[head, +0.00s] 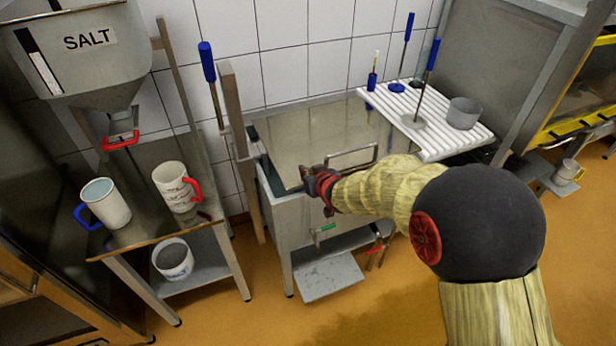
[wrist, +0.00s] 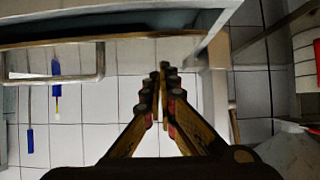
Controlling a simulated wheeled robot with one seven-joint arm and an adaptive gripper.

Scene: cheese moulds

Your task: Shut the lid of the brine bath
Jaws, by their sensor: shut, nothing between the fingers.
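The brine bath (head: 297,225) is a steel tank on legs against the tiled wall. Its grey lid (head: 315,135) lies over the top at a low slant or nearly flat. A dark strip shows between lid and tank rim at the left, and I cannot tell if the front edge touches the rim. The lid's bar handle (head: 352,158) is near its front edge and also shows in the wrist view (wrist: 98,62). My gripper (head: 312,180) is shut and empty at the lid's front left, left of the handle. Its fingertips (wrist: 164,68) are together in the wrist view.
A white slatted rack (head: 445,137) with blue-handled tools and a metal cup (head: 463,113) stands right of the lid. A wooden post (head: 236,120) rises at the left. A side table (head: 145,220) holds mugs under the salt hopper (head: 85,55). A step (head: 330,278) is below.

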